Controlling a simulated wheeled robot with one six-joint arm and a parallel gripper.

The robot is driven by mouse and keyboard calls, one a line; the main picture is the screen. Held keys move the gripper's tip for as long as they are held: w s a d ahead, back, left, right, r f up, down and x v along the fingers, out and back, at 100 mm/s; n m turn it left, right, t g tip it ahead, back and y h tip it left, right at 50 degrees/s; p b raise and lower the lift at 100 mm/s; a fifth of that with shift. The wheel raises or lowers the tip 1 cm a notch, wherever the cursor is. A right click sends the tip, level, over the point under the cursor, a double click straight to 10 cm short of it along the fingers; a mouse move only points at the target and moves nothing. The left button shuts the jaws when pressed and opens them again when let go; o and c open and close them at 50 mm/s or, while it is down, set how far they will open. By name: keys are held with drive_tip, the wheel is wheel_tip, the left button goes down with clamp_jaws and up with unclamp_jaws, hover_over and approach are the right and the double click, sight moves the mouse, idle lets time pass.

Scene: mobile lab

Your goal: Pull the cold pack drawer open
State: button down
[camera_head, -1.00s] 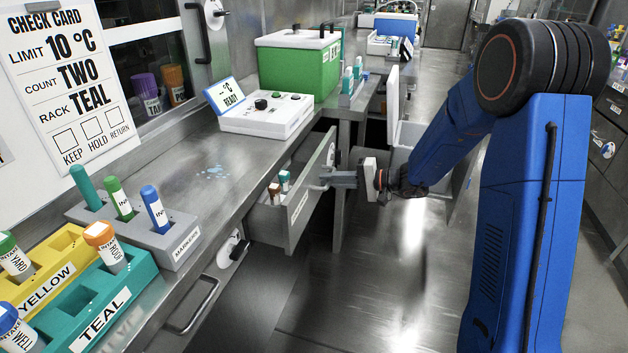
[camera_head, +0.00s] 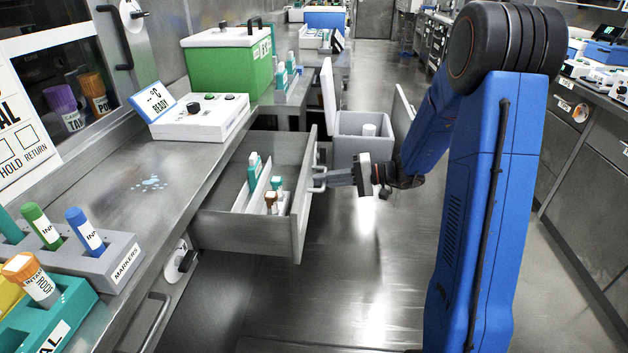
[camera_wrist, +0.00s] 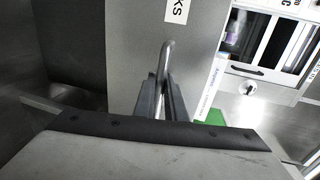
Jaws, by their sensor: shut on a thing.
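The drawer (camera_head: 225,222) under the left counter is pulled well out. Inside it several teal-capped and brown-capped tubes (camera_head: 272,198) stand by a pale divider. Its front panel faces right, and the end of its label, "KS", shows on the drawer front (camera_wrist: 130,50) in the wrist view. My gripper (camera_head: 322,181) is at the drawer front, with its fingers closed around the metal handle (camera_head: 319,170). In the wrist view the handle (camera_wrist: 167,55) rises between the fingertips (camera_wrist: 163,95).
A grey bin with a raised white lid (camera_head: 362,135) stands behind my gripper. The counter (camera_head: 150,190) above the drawer holds a control box (camera_head: 200,122), a green cooler (camera_head: 225,68) and a marker rack (camera_head: 110,262). The aisle floor (camera_head: 330,290) in front is clear.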

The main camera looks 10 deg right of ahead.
drive_tip(key=shift+s+d, duration=0.15)
drive_tip(key=shift+d, duration=0.25)
drive_tip(key=c, duration=1.8)
unclamp_jaws()
drive_tip(key=shift+d, duration=0.1)
drive_tip(key=v, duration=1.7)
drive_tip(key=shift+d, duration=0.1)
